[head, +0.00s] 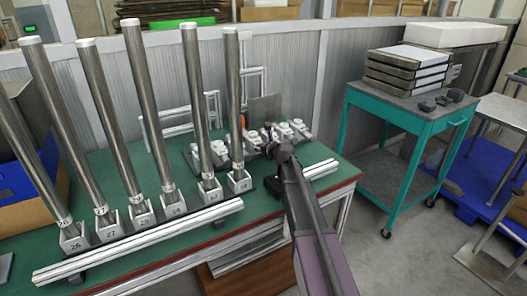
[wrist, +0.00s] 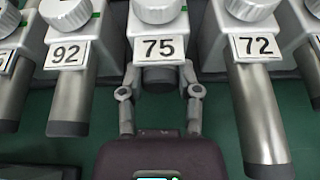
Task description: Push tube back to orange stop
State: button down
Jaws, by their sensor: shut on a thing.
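In the wrist view my gripper (wrist: 160,82) has one finger on each side of the dark end of a short tube (wrist: 161,77). It is shut on this tube, just under the holder with label 75 (wrist: 159,48). Most of this tube is hidden inside its holder. In the head view my gripper (head: 272,136) is at the row of small holders (head: 297,130) on the green bench, where my arm hides much of it. I cannot see an orange stop.
In the wrist view, tubes stick out further beside it, under label 92 (wrist: 72,96) and label 72 (wrist: 258,115). Tall metal tubes (head: 193,95) stand in numbered bases on the green bench (head: 125,175). A teal cart (head: 400,112) stands at right, with floor between.

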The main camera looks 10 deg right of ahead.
jog(key=shift+w, duration=0.1)
jog(key=shift+c, duration=1.5)
grip_release()
